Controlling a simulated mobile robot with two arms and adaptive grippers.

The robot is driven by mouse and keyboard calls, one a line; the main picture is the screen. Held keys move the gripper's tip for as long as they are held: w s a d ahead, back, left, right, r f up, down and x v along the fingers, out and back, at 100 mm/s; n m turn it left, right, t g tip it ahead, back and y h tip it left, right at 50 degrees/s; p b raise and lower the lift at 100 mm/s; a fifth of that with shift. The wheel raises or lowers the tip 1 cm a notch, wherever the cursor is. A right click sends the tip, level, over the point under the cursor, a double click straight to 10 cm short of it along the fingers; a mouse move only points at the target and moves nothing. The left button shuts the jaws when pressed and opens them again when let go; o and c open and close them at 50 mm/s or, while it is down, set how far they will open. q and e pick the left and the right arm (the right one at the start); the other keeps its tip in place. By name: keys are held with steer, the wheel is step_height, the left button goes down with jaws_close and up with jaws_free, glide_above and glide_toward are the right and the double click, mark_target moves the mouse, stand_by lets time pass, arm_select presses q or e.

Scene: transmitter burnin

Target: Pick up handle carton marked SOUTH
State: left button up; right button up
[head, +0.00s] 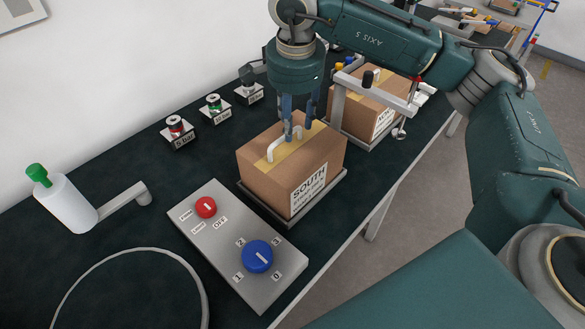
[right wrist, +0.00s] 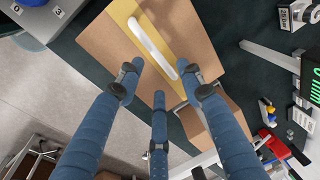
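The carton marked SOUTH (head: 275,183) is a brown box with yellow tape and a white handle (head: 272,152) on top. It sits on a dark grey tray (head: 335,187) on the dark bench. My right gripper (head: 299,128) points down over the carton, its blue fingers near the far end of the handle. In the right wrist view the fingers of the gripper (right wrist: 160,78) are spread apart with nothing between them, and the handle (right wrist: 148,40) lies just beyond the fingertips. Whether a finger touches the handle, I cannot tell. My left gripper is not in view.
A second carton (head: 360,105), its label partly hidden, stands behind, beside a grey frame (head: 375,88). A control box (head: 225,245) with red and blue knobs is in front. Several small labelled stands (head: 180,140) line the wall side.

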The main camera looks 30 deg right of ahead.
mark_target(294, 131)
steer(key=f+b, duration=0.1)
steer(key=f, duration=0.2)
steer(key=w+f+b, duration=0.1)
steer(key=f, duration=0.1)
steer(key=shift+w+d+b, duration=0.1)
steer(key=shift+d+b, duration=0.25)
steer(key=shift+d, duration=0.05)
steer(key=shift+w+f, duration=0.1)
jaws_close()
steer(key=shift+r, duration=0.25)
